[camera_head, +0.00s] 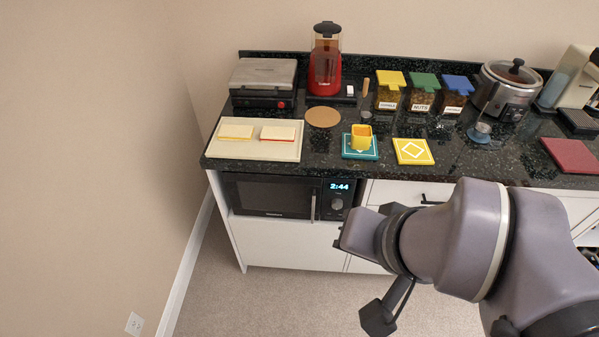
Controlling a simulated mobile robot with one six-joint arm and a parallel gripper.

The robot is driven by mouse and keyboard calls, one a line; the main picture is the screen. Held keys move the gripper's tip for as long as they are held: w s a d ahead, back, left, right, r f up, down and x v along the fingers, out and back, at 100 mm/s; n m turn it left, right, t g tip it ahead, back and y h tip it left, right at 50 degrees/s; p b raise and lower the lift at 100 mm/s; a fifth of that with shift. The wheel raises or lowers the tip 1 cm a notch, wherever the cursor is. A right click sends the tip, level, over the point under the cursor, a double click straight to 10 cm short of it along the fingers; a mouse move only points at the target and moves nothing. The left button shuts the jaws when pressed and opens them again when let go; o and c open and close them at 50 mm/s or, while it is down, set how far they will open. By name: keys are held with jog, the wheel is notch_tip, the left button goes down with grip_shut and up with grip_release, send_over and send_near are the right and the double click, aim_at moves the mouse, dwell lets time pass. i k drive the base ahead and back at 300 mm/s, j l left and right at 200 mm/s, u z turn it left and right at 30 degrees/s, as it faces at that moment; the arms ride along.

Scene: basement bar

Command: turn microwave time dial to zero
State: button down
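The black microwave (273,197) sits in the cabinet opening under the left end of the counter. Its door is shut, with an upright handle at the door's right edge. The display (339,187) reads 2:44 in blue. A round dial (337,204) is below it; its pointer is too small to read. My gripper (386,262) is to the right of the microwave and lower in the picture, apart from the dial. Its dark fingers show spread on either side of my wrist, which hides its middle. It appears open, and I see nothing held.
The dark counter (470,160) overhangs the microwave. Near its edge are a cream tray (254,150) with sandwiches, a yellow cup (361,137) on a teal coaster and a yellow coaster (413,151). A drawer handle (432,201) is right of the microwave. Floor (290,300) in front is clear.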

aim_at(336, 203)
jog(key=j+z, duration=0.3)
jog(key=k+j+z, duration=0.3)
jog(key=j, duration=0.15)
jog(key=j+z, duration=0.3)
jog(key=i+j, duration=0.3)
jog(key=i, duration=0.1)
